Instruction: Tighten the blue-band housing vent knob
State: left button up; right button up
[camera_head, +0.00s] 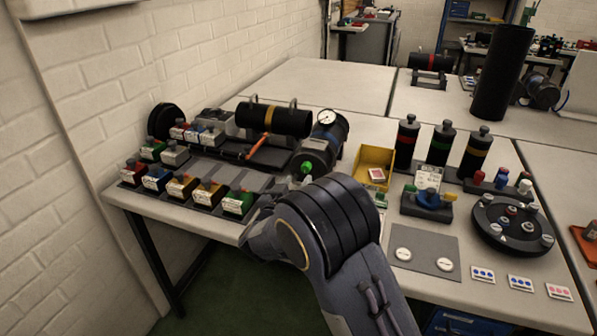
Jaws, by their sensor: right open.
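My left gripper is not in view.
Several small coloured boxes (182,185) line the left. A yellow bin (374,167), upright banded cylinders (441,142), a blue valve block (428,198) and a round black tray (512,226) fill the right. A tall black column (502,75) stands behind. A brick wall bounds the left.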

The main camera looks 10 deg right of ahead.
aim_at(305, 169)
jog(key=x, duration=0.6)
jog(key=shift+w+d, duration=0.15)
jog(key=shift+d, duration=0.05)
jog(key=shift+c, duration=0.2)
jog(key=c, duration=0.9)
